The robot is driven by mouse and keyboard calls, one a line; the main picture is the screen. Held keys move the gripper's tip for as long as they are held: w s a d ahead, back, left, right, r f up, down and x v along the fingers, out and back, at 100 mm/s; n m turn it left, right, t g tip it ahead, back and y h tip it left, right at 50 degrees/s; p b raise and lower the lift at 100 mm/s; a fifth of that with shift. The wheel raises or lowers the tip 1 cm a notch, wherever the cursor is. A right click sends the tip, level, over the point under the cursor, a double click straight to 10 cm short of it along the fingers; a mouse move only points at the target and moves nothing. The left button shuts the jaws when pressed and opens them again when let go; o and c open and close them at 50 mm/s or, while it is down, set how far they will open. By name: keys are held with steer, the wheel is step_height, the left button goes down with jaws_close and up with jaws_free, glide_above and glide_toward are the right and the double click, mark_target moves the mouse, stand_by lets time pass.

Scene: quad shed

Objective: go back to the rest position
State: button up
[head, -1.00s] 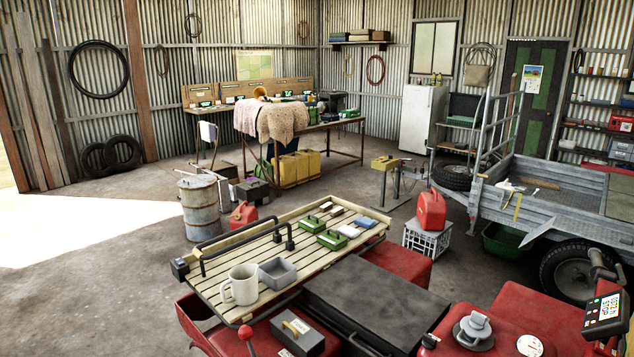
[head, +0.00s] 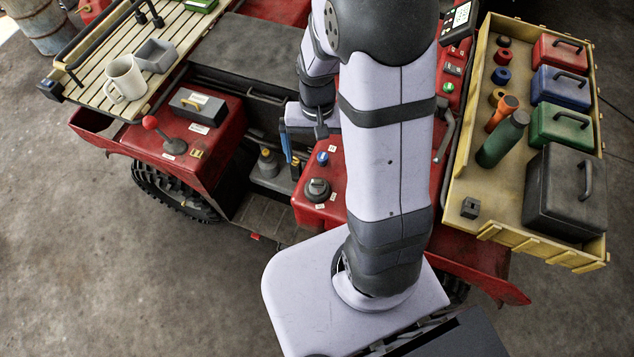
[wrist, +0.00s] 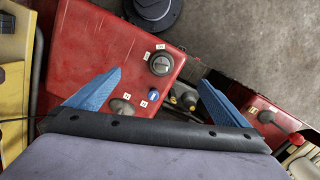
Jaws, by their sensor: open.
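My gripper (head: 291,160) is in the middle of the head view, beside my upright arm, over the red bodywork (head: 335,205). It is partly hidden behind the arm. In the wrist view my gripper (wrist: 160,90) shows two blue fingers spread wide apart with nothing between them. Beyond the fingers are a dark round cap (wrist: 160,62) and a small blue knob (wrist: 153,96) on the red panel. The gripper looks apart from both, though its height above the panel is hard to judge.
A slatted rack (head: 88,90) with a mug (head: 125,78) and grey tray (head: 155,54) is at left. A red-knobbed lever (head: 150,122) stands nearby. A yellow crate (head: 463,185) at right holds cases, a green bottle (head: 503,138) and rings. Bare concrete is at lower left.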

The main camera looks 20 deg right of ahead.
steer(key=shift+w+r+m+t, duration=0.15)
steer(key=shift+w+m, duration=0.25)
steer(key=shift+m, duration=0.5)
steer(key=shift+w+r+m+t, duration=0.15)
steer(key=shift+w+m, duration=0.2)
steer(key=shift+m, duration=0.55)
steer(key=shift+f, duration=0.15)
steer(key=f+b, duration=0.9)
steer(key=f, duration=0.1)
steer(key=shift+s, duration=0.25)
steer(key=shift+r, duration=0.15)
step_height(320, 180, up, 10)
steer(key=p, duration=0.9)
steer(key=shift+w, duration=0.2)
steer(key=shift+d, duration=0.1)
